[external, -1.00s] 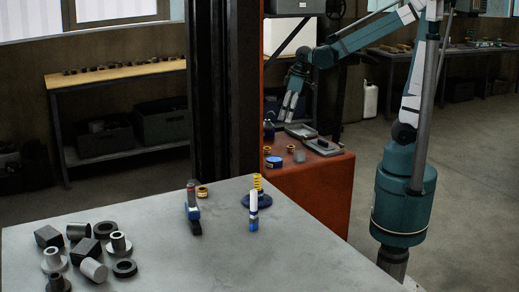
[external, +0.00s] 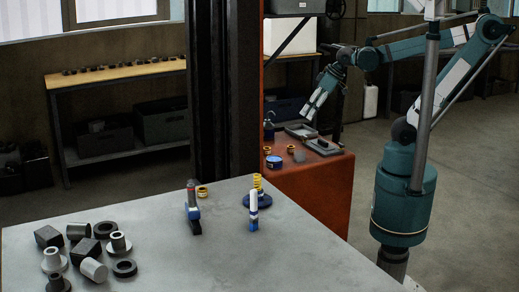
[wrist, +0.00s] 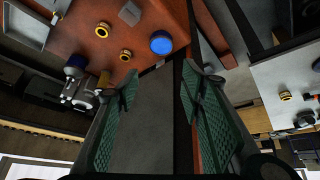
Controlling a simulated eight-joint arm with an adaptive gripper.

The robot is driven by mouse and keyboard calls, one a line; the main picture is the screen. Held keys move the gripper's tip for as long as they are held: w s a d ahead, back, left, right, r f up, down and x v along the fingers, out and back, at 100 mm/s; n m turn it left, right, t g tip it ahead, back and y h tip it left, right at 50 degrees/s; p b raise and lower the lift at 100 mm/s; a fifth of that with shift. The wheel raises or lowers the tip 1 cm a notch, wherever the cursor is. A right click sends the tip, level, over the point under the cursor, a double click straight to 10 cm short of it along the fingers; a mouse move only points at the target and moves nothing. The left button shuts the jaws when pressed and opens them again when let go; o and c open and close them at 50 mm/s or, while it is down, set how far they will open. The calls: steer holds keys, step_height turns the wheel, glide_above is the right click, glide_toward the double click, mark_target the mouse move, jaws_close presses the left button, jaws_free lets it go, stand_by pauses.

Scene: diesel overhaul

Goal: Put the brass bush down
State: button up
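My gripper (external: 307,114) hangs in the air above the red bench. In the wrist view my gripper (wrist: 160,70) has its two green-padded fingers spread, with nothing between them. Two brass bushes, (wrist: 103,30) and (wrist: 126,55), lie apart on the red bench top; one bush (external: 267,150) also shows there in the external view. Another brass ring (external: 202,191) lies on the grey table, and it also shows in the wrist view (wrist: 285,95). I cannot tell which one the task means. None touches my gripper.
A blue-topped tin (external: 274,162), a grey block (external: 299,156) and grey trays (external: 323,147) are on the red bench (external: 315,190). A dark column (external: 222,90) stands beside it. The grey table (external: 260,260) holds several metal parts at left and has clear space in front.

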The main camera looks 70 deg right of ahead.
steer(key=shift+s+a+f+m+t, duration=0.15)
steer(key=shift+s+a+t, duration=0.15)
steer(key=shift+s, duration=0.6)
steer(key=shift+s+a+r+m+t, duration=0.1)
steer(key=shift+s+a+m+t, duration=0.2)
steer(key=shift+s, duration=0.55)
